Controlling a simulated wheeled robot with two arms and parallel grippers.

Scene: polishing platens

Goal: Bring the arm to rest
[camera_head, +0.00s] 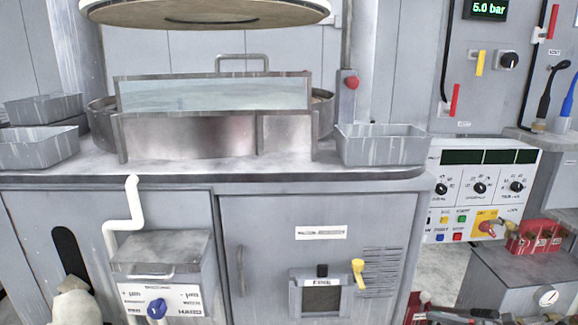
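Neither of my grippers can be made out in the head view. A pale rounded shape (72,303) is cut off at the bottom left; I cannot tell whether it is part of my arm. The polishing machine stands ahead, with a large round upper platen (205,12) raised above the bench. Below it is a round basin (103,122), mostly hidden behind a clear guard panel (215,95) and a metal front plate (190,137). What lies inside the basin is hidden.
Grey trays stand on the bench (230,178) at left (38,148) and right (382,150). A grey box with a blue knob (157,308) and a white pipe (137,205) project in front. A control panel (480,190), red rack (537,238) and gauge (546,297) are at right.

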